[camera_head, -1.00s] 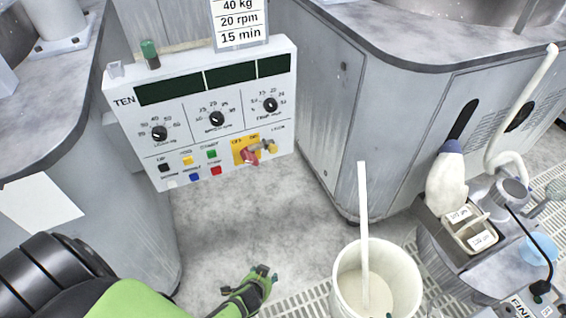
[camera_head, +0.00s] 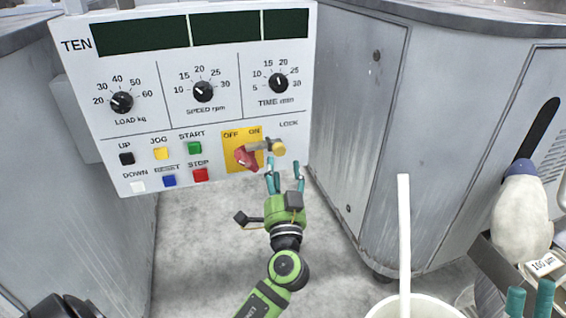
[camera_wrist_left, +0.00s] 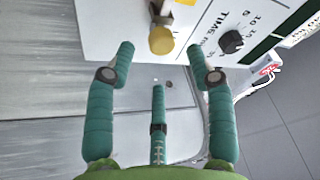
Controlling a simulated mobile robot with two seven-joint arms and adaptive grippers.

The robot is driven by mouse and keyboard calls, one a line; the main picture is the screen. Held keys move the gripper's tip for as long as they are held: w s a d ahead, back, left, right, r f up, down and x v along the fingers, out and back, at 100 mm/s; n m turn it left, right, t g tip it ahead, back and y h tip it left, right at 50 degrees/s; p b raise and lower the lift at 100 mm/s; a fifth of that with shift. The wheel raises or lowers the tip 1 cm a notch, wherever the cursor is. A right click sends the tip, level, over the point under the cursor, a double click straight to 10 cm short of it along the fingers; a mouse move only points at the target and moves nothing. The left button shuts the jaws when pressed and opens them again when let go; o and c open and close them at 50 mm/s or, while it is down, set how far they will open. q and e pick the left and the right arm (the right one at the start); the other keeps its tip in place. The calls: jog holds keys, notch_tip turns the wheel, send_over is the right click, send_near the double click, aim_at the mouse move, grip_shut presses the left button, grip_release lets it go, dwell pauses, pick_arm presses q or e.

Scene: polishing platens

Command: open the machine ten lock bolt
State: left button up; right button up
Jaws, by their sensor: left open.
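The control panel marked TEN (camera_head: 110,75) fills the upper left of the head view. Its lock bolt (camera_head: 278,147) has a brass-yellow knob on a grey shaft, beside a red switch handle (camera_head: 246,158) on the yellow OFF/ON plate (camera_head: 231,137). The knob also shows in the left wrist view (camera_wrist_left: 161,40), with part of the shaft behind it. My left gripper (camera_head: 285,168) is open and empty, fingertips just below the knob; in the wrist view the knob lies between and beyond them. My right gripper's teal fingertips (camera_head: 530,298) show at the bottom right corner; their opening is unclear.
Coloured push buttons, such as the red STOP button (camera_head: 200,175), lie left of the switch. A grey cabinet (camera_head: 440,130) stands to the right. A white bucket (camera_head: 415,308) with a white stick (camera_head: 404,235) is in front. Grey floor (camera_head: 205,240) is bare below the panel.

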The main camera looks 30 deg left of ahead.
aim_at(280, 153)
pick_arm(q)
jog(key=x, duration=0.7)
jog(key=shift+s, duration=0.1)
jog(key=shift+c, duration=0.4)
